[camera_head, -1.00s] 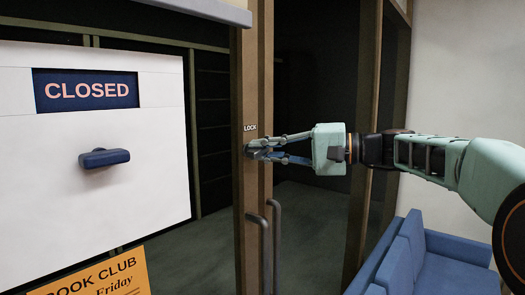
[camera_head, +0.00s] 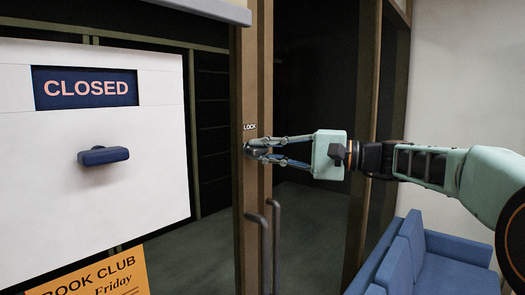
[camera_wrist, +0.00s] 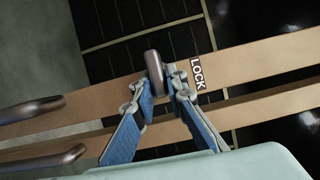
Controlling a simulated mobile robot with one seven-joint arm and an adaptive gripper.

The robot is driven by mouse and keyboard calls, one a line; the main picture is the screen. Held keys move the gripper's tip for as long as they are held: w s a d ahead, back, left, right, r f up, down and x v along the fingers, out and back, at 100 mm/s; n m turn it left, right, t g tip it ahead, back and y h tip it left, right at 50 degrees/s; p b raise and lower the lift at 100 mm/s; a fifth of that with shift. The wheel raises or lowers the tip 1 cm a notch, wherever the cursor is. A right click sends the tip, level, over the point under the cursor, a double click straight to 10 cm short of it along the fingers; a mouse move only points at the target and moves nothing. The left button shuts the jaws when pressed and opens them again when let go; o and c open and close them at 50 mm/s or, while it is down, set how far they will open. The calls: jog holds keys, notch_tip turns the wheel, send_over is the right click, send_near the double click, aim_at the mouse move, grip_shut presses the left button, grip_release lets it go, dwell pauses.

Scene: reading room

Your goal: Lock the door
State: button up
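The door's lock knob (camera_head: 254,151) is a small dark metal turn-piece on the brown wooden door frame, just below a white "LOCK" label (camera_head: 250,127). My gripper (camera_head: 262,150) reaches in from the right at the height of the knob. In the wrist view the lock knob (camera_wrist: 154,68) stands between the two fingertips of my gripper (camera_wrist: 158,88), which close in on both sides of it. The knob's long side lies roughly across the wooden upright there. The fingers partly hide the knob's base. The "LOCK" label (camera_wrist: 197,73) is beside the right finger.
Two curved door handles (camera_head: 276,240) hang below the lock. A white panel (camera_head: 100,200) with a "CLOSED" sign (camera_head: 86,88) and a blue slider knob (camera_head: 103,156) is at left. An orange book club poster (camera_head: 95,277) is below. A blue sofa (camera_head: 450,272) stands at lower right.

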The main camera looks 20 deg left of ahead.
jog(key=o, duration=0.4)
jog(key=d, duration=1.2)
jog(key=shift+f, duration=0.1)
